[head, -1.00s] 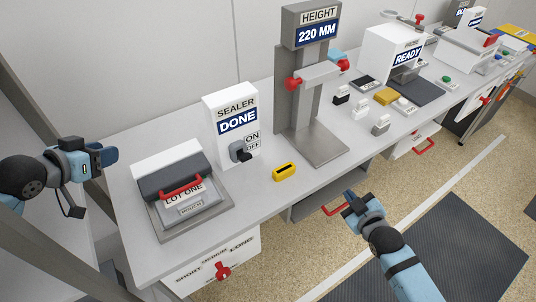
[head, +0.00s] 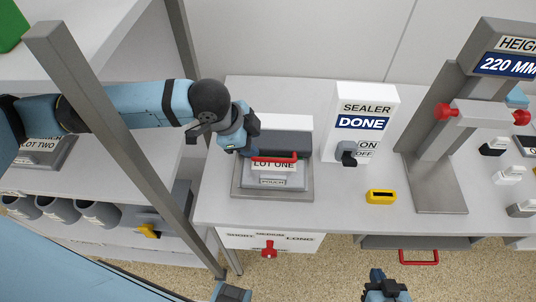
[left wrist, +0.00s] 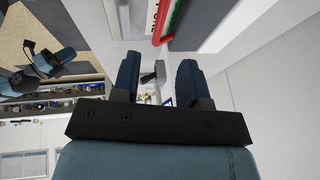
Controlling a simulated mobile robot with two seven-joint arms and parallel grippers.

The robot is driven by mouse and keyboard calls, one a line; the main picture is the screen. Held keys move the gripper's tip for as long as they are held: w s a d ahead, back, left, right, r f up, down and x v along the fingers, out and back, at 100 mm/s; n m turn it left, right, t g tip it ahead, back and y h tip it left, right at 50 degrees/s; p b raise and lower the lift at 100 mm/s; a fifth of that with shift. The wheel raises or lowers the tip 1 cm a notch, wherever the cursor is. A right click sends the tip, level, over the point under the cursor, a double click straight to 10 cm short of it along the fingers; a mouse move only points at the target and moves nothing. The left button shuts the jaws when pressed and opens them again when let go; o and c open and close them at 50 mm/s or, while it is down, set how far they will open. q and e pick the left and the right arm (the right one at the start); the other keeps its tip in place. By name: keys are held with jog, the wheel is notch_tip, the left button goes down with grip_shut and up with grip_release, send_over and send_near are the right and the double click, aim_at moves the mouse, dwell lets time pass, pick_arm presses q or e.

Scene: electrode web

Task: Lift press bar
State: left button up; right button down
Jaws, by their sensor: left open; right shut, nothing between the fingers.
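The press bar (head: 284,143) is a dark grey bar with a red handle (head: 275,159) along its front. It lies across the sealing press, above the LOT ONE pouch (head: 273,181). The handle also shows at the top of the left wrist view (left wrist: 166,22). My left gripper (head: 250,146) is open at the left end of the handle and hides part of the bar. In the left wrist view its fingers (left wrist: 158,78) are apart with nothing held, and the handle is beyond them. I cannot tell whether they touch it. My right gripper (head: 386,284) is shut and empty, low in front of the table.
The sealer box (head: 360,105) reads DONE and has a dark ON/OFF knob (head: 348,153). A yellow block (head: 381,197) lies right of the press, before the grey height stand (head: 440,185). A grey shelf post (head: 130,150) stands left. Bare tabletop (head: 330,205) lies between press and block.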

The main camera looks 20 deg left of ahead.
aim_at(269, 159)
pick_arm(q)
jog(key=x, duration=0.9)
jog(key=shift+w+f, duration=0.15)
jog(key=shift+f, duration=0.05)
grip_shut()
